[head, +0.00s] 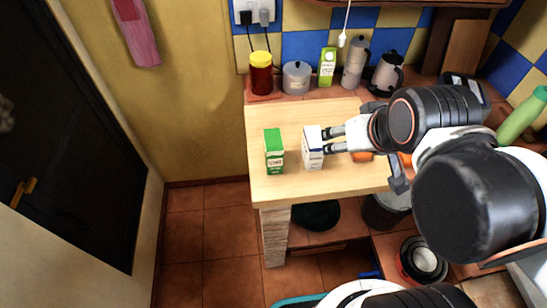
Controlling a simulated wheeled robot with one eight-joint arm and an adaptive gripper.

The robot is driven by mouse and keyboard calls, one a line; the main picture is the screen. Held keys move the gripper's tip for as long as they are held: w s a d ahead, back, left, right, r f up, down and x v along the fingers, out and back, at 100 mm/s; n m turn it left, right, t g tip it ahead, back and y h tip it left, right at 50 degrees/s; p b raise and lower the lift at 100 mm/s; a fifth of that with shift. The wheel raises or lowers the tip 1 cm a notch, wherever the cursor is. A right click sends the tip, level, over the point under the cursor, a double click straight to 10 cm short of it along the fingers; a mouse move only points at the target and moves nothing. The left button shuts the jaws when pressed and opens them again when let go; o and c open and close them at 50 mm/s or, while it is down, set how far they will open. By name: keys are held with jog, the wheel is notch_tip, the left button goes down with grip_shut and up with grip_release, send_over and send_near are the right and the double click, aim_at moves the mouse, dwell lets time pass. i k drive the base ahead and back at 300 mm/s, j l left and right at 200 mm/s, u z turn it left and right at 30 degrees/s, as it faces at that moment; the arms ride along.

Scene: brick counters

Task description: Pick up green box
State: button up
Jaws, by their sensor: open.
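The green box (274,152), a small upright carton with a white lower label, stands near the left edge of the light wooden counter top (280,189). A white and blue carton (312,149) stands upright just to its right, with a small gap between them. My gripper (328,141) reaches in from the right, its two fingers apart, at the right side of the white carton. I cannot tell whether the fingers touch that carton. The white carton is between my gripper and the green box.
At the back stand a red jar with yellow lid (261,72), a grey pot (296,77), a green and white carton (327,67), a moka pot (354,65) and a kettle (386,74). Orange items show partly behind my arm. The counter's front left is clear.

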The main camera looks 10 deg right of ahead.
aim_at(274, 147)
jog(key=k+l+u, duration=0.3)
jog(key=k, duration=0.15)
jog(key=k+l+u, duration=0.1)
jog(key=k+u, duration=0.2)
jog(key=k, duration=0.15)
